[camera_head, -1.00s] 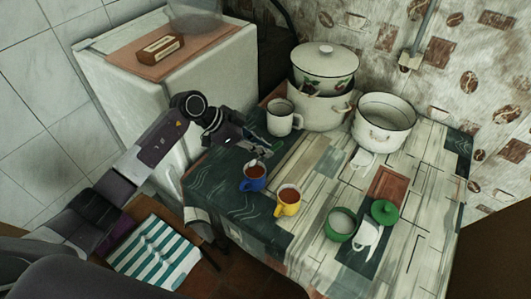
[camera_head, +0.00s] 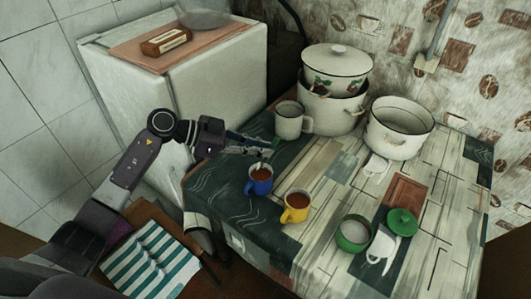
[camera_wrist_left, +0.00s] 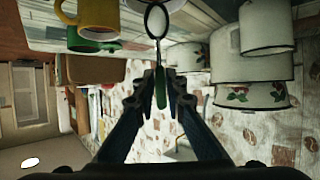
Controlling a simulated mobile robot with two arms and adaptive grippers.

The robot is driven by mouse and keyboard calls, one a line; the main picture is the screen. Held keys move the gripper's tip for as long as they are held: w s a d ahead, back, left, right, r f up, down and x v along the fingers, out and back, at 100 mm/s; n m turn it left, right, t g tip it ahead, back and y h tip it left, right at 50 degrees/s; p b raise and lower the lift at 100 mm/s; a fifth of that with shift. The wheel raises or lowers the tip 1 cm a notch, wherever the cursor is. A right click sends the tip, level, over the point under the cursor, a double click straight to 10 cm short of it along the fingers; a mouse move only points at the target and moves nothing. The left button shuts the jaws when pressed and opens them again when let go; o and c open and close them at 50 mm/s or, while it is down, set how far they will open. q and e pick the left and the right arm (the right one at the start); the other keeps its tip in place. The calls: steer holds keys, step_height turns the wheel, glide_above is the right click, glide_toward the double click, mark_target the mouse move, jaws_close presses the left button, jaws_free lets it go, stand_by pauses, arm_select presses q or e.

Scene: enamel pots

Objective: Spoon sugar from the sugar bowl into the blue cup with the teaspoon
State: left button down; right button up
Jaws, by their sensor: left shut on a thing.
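My left gripper (camera_head: 274,144) is shut on the green handle of the teaspoon (camera_wrist_left: 161,97), just beyond the blue cup (camera_head: 259,183) in the head view. The spoon's bowl points away from the fingers in the left wrist view; whether it holds sugar I cannot tell. The blue cup stands upright near the table's left edge with brown liquid in it. The green sugar bowl (camera_head: 353,245) stands open at the front right with white sugar inside. Its green lid (camera_head: 402,222) lies beside it. My right gripper is not in view.
A yellow cup (camera_head: 295,212) stands between the blue cup and the sugar bowl. A white mug (camera_head: 290,122), stacked pots (camera_head: 331,112) and an open white pot (camera_head: 397,135) stand at the back. The table's right side (camera_head: 440,230) is largely clear.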

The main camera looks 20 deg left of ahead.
arm_select(q)
steer(key=shift+s+a+f+t+h+b, duration=0.15)
steer(key=shift+a+t+h+b, duration=0.2)
steer(key=shift+b, duration=0.3)
steer(key=shift+s+a+f+t+h+b, duration=0.1)
steer(key=shift+a+f+h+b, duration=0.05)
steer(key=shift+h+b, duration=0.4)
steer(key=shift+s+a+r+h+b, duration=0.15)
steer(key=shift+a+h+b, duration=0.15)
steer(key=shift+b, duration=0.25)
steer(key=shift+r, duration=0.15)
steer(key=shift+r+p, duration=0.15)
steer(key=shift+p, duration=0.2)
step_height(320, 180, up, 4)
steer(key=p, duration=0.5)
steer(key=shift+f, duration=0.2)
steer(key=shift+d, duration=0.15)
